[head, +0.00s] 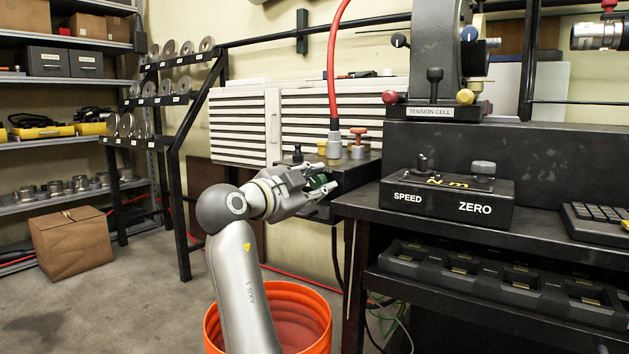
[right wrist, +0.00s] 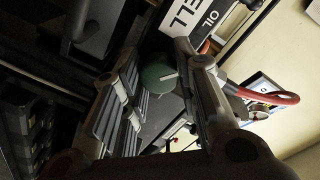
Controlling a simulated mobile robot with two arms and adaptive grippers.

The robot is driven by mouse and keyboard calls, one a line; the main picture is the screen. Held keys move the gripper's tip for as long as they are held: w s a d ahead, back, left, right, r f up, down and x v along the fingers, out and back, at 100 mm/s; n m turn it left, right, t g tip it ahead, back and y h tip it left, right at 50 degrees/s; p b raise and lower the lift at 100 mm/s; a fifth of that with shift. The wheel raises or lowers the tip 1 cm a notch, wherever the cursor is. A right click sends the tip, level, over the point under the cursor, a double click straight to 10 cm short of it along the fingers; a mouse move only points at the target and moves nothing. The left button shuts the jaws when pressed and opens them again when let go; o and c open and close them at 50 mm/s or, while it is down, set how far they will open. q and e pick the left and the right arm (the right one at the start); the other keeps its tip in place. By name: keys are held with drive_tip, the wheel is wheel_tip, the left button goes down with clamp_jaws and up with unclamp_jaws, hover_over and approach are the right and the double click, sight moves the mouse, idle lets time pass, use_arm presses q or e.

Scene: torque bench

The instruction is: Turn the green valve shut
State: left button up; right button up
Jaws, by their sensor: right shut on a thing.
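The green valve (head: 318,182) is a small green knob on the front of a dark box beside the bench. My right gripper (head: 324,178) reaches it from the left, with its fingers on both sides of the knob, and is shut on it. In the right wrist view the round green valve (right wrist: 157,76) shows between the far ends of the two fingers, with a pale mark on its face. The fingers hide part of its edge. My left gripper is not in view.
The dark box (head: 350,172) carries a red hose (head: 333,70) and an orange-red knob (head: 358,133) on top. The bench with the SPEED/ZERO box (head: 440,200) stands close on the right. An orange bucket (head: 310,300) is below my arm. Open floor lies left.

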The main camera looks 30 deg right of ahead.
drive_tip(key=m, duration=0.5)
drive_tip(key=shift+f, duration=0.1)
drive_tip(key=shift+m+b, duration=0.35)
drive_tip(key=shift+m, duration=2.05)
drive_tip(key=shift+f, duration=0.1)
drive_tip(key=o, duration=1)
drive_tip(key=shift+r, duration=0.25)
